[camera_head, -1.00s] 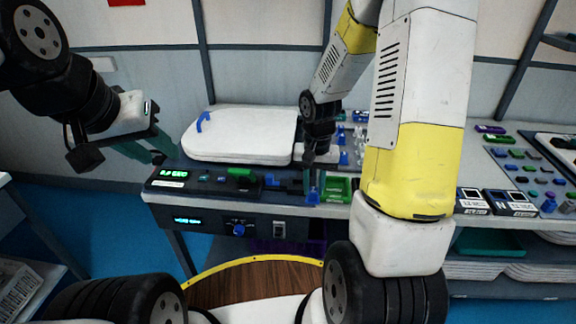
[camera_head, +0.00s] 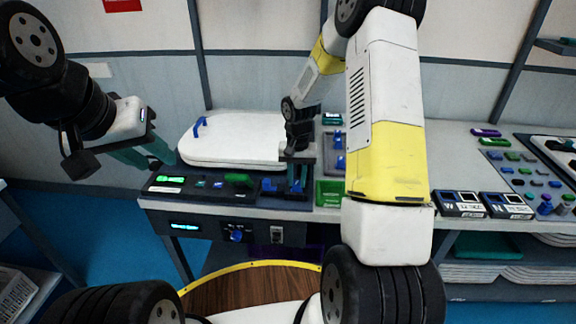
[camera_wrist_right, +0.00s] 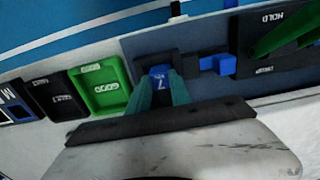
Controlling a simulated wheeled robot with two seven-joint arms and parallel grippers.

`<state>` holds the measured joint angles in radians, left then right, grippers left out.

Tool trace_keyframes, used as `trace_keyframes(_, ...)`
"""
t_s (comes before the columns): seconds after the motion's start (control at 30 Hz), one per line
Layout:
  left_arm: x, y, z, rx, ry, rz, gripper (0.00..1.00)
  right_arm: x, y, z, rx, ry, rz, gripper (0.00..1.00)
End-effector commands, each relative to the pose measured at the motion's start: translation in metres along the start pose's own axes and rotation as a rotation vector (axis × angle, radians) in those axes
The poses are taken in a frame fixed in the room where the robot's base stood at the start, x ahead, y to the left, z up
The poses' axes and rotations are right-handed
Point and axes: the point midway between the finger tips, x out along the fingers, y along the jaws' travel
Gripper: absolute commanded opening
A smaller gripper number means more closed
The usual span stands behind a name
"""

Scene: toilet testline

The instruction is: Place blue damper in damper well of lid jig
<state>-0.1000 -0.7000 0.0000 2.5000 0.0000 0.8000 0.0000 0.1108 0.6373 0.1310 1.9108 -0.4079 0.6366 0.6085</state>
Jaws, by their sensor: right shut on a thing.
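A blue damper (camera_wrist_right: 160,71) marked 7 is between the teal fingers of my right gripper (camera_wrist_right: 160,92) in the right wrist view. The gripper is shut on it. The damper is at a dark square holder on the dark lid jig panel (camera_wrist_right: 203,42); I cannot tell how deep it sits. In the head view my right gripper (camera_head: 297,176) is low over the right part of the jig panel (camera_head: 210,195), in front of the white lid. My left gripper (camera_head: 150,155) is open and empty, left of the lid and above the panel's left end.
A white lid (camera_head: 235,140) with a blue piece lies behind the panel. A second blue piece (camera_wrist_right: 218,65) sits beside the damper, near a green HOLD lever (camera_wrist_right: 285,35). A green GOOD tray (camera_wrist_right: 101,88) and a black tray (camera_wrist_right: 57,97) stand close by.

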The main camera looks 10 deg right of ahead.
Motion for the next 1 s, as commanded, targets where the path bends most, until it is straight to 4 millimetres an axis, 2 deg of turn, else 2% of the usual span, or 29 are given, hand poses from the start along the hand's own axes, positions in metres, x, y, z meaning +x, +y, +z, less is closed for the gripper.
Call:
trace_keyframes(0.23, 0.000, 0.000, 0.000, 0.000, 0.000, 0.000, 0.36, 0.003, 0.000, 0.000, 0.000, 0.000, 0.000, 0.00)
trace_keyframes(0.27, 0.000, 0.000, 0.000, 0.000, 0.000, 0.000, 0.36, 0.003, 0.000, 0.000, 0.000, 0.000, -0.001, 0.30)
trace_keyframes(0.33, 0.000, 0.000, 0.000, 0.000, 0.000, 0.000, 0.36, 0.002, 0.000, 0.000, 0.000, 0.000, -0.001, 0.44)
trace_keyframes(0.37, 0.000, 0.000, 0.000, 0.000, 0.000, 0.000, 0.36, 0.002, 0.000, 0.000, 0.000, 0.000, -0.001, 0.46)
trace_keyframes(0.63, 0.000, 0.000, 0.000, 0.000, 0.000, 0.000, 0.36, 0.002, 0.000, 0.000, 0.000, 0.000, -0.001, 0.46)
trace_keyframes(0.77, 0.000, 0.000, 0.000, 0.000, 0.000, 0.000, 0.36, -0.005, 0.000, 0.000, 0.001, 0.001, 0.000, 0.46)
trace_keyframes(0.87, 0.000, 0.000, 0.000, 0.000, 0.000, 0.000, 0.36, -0.020, 0.000, -0.001, 0.001, 0.004, -0.001, 0.46)
trace_keyframes(1.0, 0.000, 0.000, 0.000, 0.000, 0.000, 0.000, 0.36, -0.050, 0.000, -0.002, 0.002, 0.006, -0.002, 0.46)
